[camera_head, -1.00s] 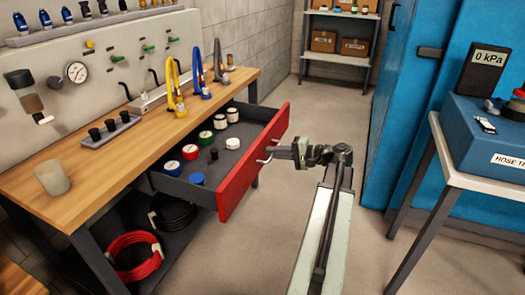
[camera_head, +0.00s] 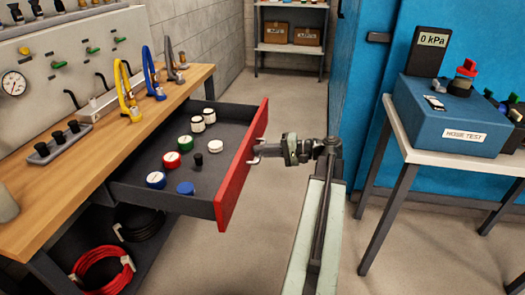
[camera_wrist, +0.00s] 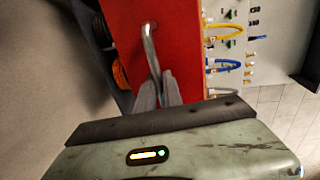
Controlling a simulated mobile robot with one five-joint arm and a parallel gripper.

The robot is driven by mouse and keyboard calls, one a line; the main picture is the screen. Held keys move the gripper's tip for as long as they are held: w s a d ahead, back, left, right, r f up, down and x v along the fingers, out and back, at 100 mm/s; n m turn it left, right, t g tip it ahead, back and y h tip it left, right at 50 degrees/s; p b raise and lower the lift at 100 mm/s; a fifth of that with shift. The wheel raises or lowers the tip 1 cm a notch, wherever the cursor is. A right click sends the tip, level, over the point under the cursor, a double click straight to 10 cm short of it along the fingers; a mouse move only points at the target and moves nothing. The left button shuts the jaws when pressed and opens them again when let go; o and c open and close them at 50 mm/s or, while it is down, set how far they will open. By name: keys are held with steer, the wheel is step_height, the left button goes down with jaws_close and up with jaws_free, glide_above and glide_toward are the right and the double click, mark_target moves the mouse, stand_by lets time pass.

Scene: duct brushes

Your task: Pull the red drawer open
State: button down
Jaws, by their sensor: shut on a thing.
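The red drawer front (camera_head: 242,165) stands well out from the wooden workbench (camera_head: 55,190), with the grey drawer interior (camera_head: 145,172) showing behind it. My gripper (camera_head: 262,151) is at the right side of the drawer front, at its metal handle. In the wrist view the red front (camera_wrist: 170,40) fills the upper middle, and the bar handle (camera_wrist: 150,45) runs down between the fingers of my gripper (camera_wrist: 158,85), which are shut on it. Several jars and lids lie in the drawer, among them a red-lidded jar (camera_head: 172,160) and a blue-lidded jar (camera_head: 156,180).
Red hose (camera_head: 100,270) and black hose lie on the shelf under the bench. A table with a blue hose-test box (camera_head: 450,120) stands at the right. Blue cabinets (camera_head: 385,60) stand behind. The floor between bench and table is clear.

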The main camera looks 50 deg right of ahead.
steer(key=c, duration=1.8)
jaws_free()
steer(key=shift+a, duration=0.15)
steer(key=shift+w, duration=0.1)
steer(key=shift+p+v, duration=0.75)
steer(key=shift+v, duration=3.15)
